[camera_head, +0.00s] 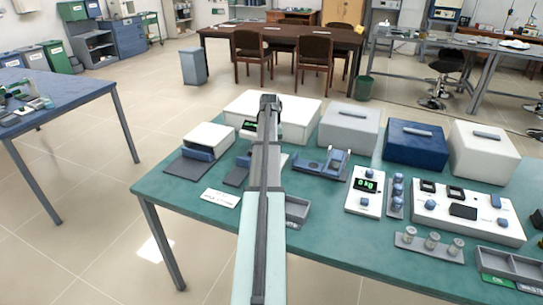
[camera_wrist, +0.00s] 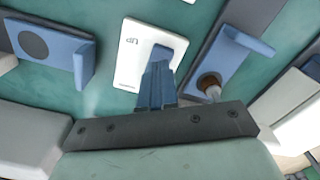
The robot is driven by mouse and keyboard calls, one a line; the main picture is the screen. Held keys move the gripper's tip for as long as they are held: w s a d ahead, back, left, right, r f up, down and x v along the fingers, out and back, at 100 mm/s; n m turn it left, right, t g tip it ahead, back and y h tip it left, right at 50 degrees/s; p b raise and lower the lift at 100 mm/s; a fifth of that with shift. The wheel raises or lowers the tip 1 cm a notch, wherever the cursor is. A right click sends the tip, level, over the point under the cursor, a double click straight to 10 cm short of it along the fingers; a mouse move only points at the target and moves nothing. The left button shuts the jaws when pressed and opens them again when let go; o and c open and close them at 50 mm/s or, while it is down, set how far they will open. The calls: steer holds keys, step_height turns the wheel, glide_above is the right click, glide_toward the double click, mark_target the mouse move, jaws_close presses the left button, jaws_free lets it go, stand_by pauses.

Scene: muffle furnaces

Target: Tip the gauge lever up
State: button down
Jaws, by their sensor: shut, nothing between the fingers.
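A white plate (camera_wrist: 133,66) with letters that seem to read "UP" lies in front of my gripper in the wrist view. My gripper (camera_wrist: 158,68) shows two blue fingers shut together, with nothing between them. Their tips overlap the plate in the picture; whether they touch it I cannot tell. I cannot clearly make out the gauge lever; part of the plate is hidden behind the fingers. In the head view my arm covers this part of the bench, and the fingers are hidden there.
Blue fixtures stand on both sides of the plate, one at left (camera_wrist: 66,52) and one at right (camera_wrist: 222,56). On the green bench (camera_head: 168,186) are a blue stand (camera_head: 334,164), a panel with a green display (camera_head: 365,199) and several furnace-like boxes behind.

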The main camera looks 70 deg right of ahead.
steer(key=shift+f, duration=0.45)
stand_by(1.0)
step_height(320, 180, up, 7)
stand_by(1.1)
stand_by(0.4)
